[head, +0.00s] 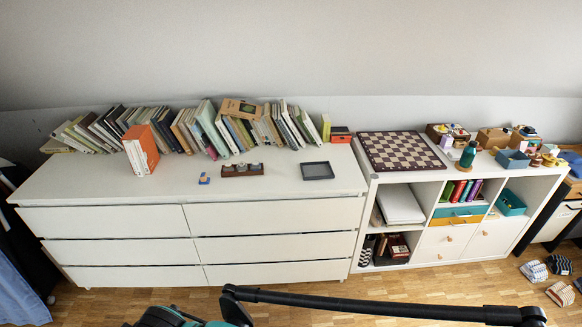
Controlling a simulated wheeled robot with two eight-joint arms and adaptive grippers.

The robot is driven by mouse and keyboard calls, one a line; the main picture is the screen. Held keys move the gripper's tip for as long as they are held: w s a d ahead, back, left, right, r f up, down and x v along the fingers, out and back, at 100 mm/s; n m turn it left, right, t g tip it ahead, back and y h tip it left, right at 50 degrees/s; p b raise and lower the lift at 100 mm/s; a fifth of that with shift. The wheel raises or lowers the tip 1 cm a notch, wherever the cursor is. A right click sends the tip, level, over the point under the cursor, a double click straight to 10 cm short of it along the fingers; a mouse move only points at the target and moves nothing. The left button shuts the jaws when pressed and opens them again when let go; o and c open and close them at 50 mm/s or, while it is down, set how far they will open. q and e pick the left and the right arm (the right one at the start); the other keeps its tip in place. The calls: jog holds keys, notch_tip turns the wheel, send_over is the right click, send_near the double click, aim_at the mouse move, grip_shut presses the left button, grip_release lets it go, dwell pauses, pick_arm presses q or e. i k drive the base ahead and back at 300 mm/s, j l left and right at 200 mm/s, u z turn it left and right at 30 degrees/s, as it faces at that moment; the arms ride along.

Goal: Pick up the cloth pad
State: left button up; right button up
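I cannot make out a cloth pad for certain. A flat dark grey rectangular piece (318,171) with a raised-looking rim lies on the right part of the white dresser top (90,185); it looks more like a shallow tray. A small blue item (204,179) with a bit of yellow lies further left on the dresser, too small to identify. Dark and teal parts of my own body show at the bottom edge, well below the dresser top. No fingertips of either gripper can be seen.
A row of leaning books (185,130) lines the back of the dresser, with an orange-and-white book (139,150) in front. A brown holder (242,170) stands mid-top. The dresser drawers are shut. A white shelf unit (465,190) with a chessboard (400,150) adjoins right.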

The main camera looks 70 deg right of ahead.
aim_at(204, 180)
jog(key=z, duration=2.15)
